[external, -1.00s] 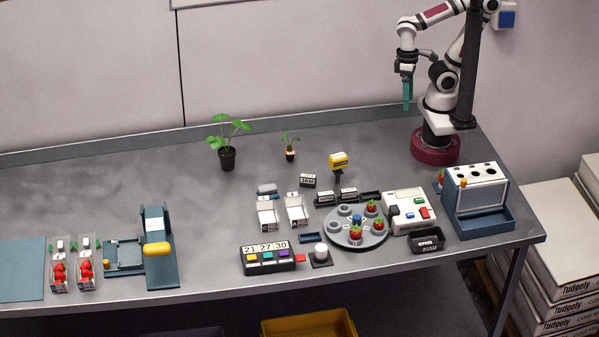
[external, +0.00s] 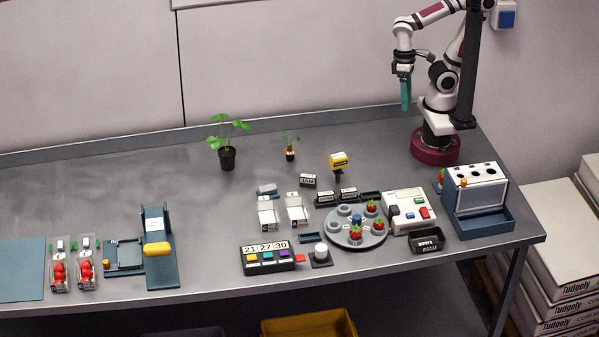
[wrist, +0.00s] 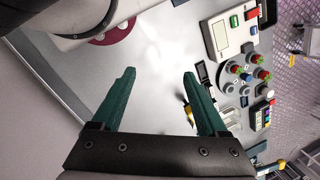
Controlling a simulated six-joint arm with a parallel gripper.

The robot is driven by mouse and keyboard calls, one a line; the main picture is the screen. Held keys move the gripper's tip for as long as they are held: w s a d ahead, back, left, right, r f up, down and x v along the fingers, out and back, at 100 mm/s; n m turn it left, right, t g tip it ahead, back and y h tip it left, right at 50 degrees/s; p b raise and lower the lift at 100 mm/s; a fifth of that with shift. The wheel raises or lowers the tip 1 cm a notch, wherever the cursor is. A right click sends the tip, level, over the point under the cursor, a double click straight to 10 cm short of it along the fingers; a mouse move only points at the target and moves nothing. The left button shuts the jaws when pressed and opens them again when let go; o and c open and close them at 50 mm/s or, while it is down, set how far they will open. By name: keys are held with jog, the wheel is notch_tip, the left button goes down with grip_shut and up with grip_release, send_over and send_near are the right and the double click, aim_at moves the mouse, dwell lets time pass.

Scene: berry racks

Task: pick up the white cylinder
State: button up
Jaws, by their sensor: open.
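The white cylinder (external: 321,250) stands upright on a small dark square base near the front edge of the table, right of the box with number tiles. My gripper (external: 405,107) is high above the back right of the table, far from the cylinder. In the wrist view my gripper (wrist: 158,75) shows two teal fingers spread apart with nothing between them.
Left of the cylinder is the number box (external: 268,259). Right of it are a round turntable (external: 345,238) with strawberries, a white device (external: 396,205) and a dark tray (external: 427,241). A yellow-headed stand (external: 338,161) and plants (external: 227,158) stand farther back. The back right surface is clear.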

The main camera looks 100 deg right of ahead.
jog(key=w+a+m+y, duration=0.5)
jog(key=w+a+y, duration=0.2)
jog(key=w+a, duration=0.7)
jog(key=m+t+y, duration=0.3)
jog(key=m, duration=0.6)
send_near(322, 248)
jog(key=x, duration=0.9)
jog(key=shift+d, duration=0.1)
grip_shut()
